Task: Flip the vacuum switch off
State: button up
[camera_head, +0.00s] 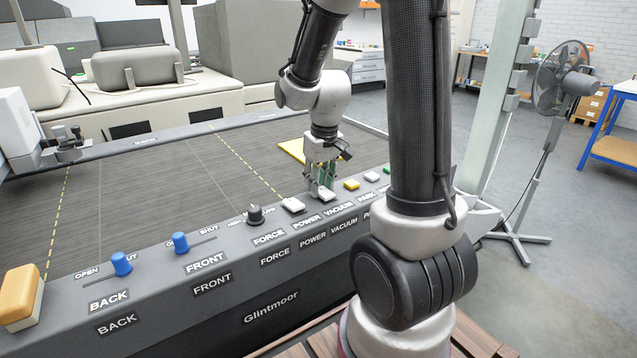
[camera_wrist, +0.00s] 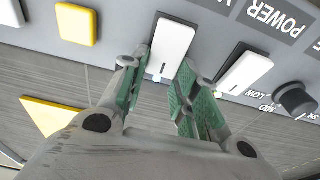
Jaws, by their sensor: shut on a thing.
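The vacuum switch is a white rocker (camera_head: 327,197) on the sloped grey front panel, above the VACUUM label (camera_head: 339,210). It also shows as the white rocker between my fingers in the wrist view (camera_wrist: 171,45). My gripper (camera_head: 321,187) points down at the panel. Its green-padded fingers (camera_wrist: 165,72) flank the rocker and are shut on it. The fingers partly cover the rocker in the head view. I cannot tell which way the rocker is tipped.
Beside it are the white power rocker (camera_head: 292,204), a black force knob (camera_head: 255,214) and a yellow switch (camera_head: 351,184). Blue BACK (camera_head: 121,263) and FRONT (camera_head: 180,242) levers stand further left. A fan (camera_head: 563,78) stands at right.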

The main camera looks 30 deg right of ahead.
aim_at(329, 196)
jog(key=shift+s+r+t, duration=0.2)
jog(key=shift+s+t, duration=0.05)
jog(key=shift+t, duration=0.85)
jog(key=o, duration=1)
jog(key=shift+r, duration=0.1)
jog(key=v, duration=1.2)
jog(key=shift+s, duration=0.1)
